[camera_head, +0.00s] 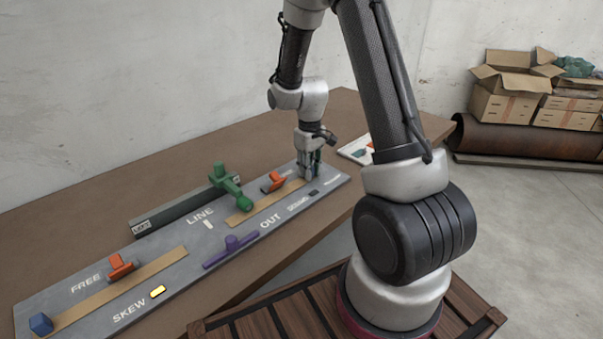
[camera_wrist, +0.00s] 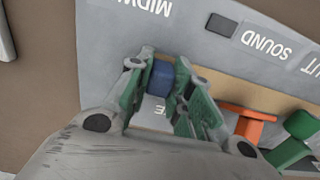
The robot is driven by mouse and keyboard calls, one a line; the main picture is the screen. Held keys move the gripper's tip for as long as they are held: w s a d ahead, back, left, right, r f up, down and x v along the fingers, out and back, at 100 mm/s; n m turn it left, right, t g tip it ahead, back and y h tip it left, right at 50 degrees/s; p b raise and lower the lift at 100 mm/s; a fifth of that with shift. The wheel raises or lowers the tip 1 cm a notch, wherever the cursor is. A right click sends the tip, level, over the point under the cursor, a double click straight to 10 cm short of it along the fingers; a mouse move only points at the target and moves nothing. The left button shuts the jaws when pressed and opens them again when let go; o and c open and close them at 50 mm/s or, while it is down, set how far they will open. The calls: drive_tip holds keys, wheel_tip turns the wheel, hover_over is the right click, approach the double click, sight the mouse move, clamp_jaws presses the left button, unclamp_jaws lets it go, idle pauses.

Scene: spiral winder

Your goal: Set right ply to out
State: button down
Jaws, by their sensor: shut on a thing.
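My gripper (camera_head: 310,172) is at the far right end of the grey panel (camera_head: 170,272), over the end of the right tan strip (camera_head: 262,206). The wrist view shows my green-padded fingers (camera_wrist: 160,88) shut on a blue block (camera_wrist: 161,74) at the strip's end. In the head view my fingers hide this block. An orange piece (camera_head: 273,182) sits farther left along the same strip; it also shows in the wrist view (camera_wrist: 249,124). The printed word OUT (camera_head: 270,221) is in front of the strip's left part. I cannot tell which part is the right ply.
A green handle (camera_head: 226,180) stands on a dark bar left of the orange piece. A purple handle (camera_head: 231,244) lies in front. The left strip (camera_head: 120,292) has another orange piece (camera_head: 121,266) and blue block (camera_head: 41,323). A white card lies behind the panel's right end.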

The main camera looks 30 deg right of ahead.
drive_tip(key=d, duration=0.1)
drive_tip(key=w+d, duration=0.1)
drive_tip(key=d, duration=0.2)
drive_tip(key=shift+w+d, duration=0.25)
drive_tip(key=c, duration=1.3)
unclamp_jaws()
drive_tip(key=shift+d, duration=0.15)
wheel_tip(320, 180, up, 12)
drive_tip(key=shift+r, duration=0.1)
drive_tip(key=shift+s, duration=0.1)
